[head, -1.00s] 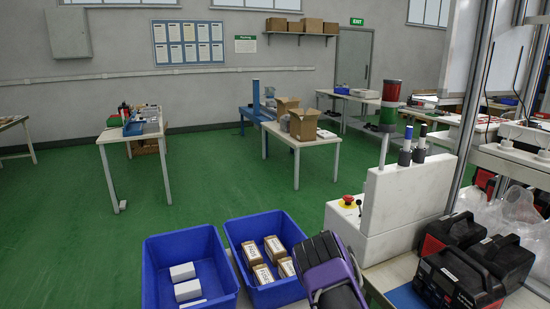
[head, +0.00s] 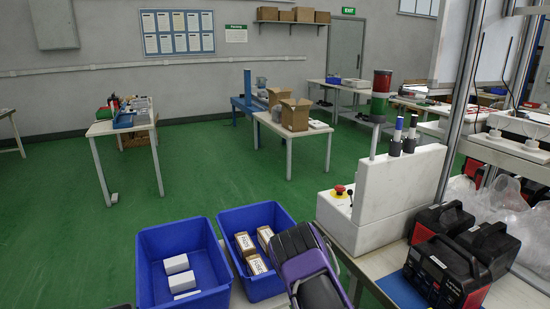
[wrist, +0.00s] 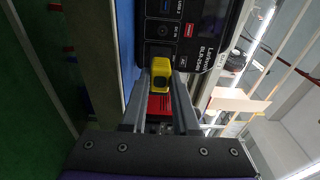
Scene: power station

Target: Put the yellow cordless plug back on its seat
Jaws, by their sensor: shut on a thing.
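The yellow plug (wrist: 160,72) is between the fingers of my gripper (wrist: 161,82) in the wrist view. The fingers are shut on it. Just beyond it is the dark front panel of a power station (wrist: 174,30), with round and small sockets and white lettering. I cannot tell whether the plug touches the panel. The seat cannot be made out. In the head view my purple and black arm shows at the bottom, but the gripper and plug are not visible there.
Two blue bins (head: 146,250) stand at the bottom, with white boxes in one and brown boxes in the other. Right of my arm are a white machine block (head: 390,205) with a red stop button (head: 340,190) and black-and-red power stations (head: 440,278). Green floor lies open behind the bins.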

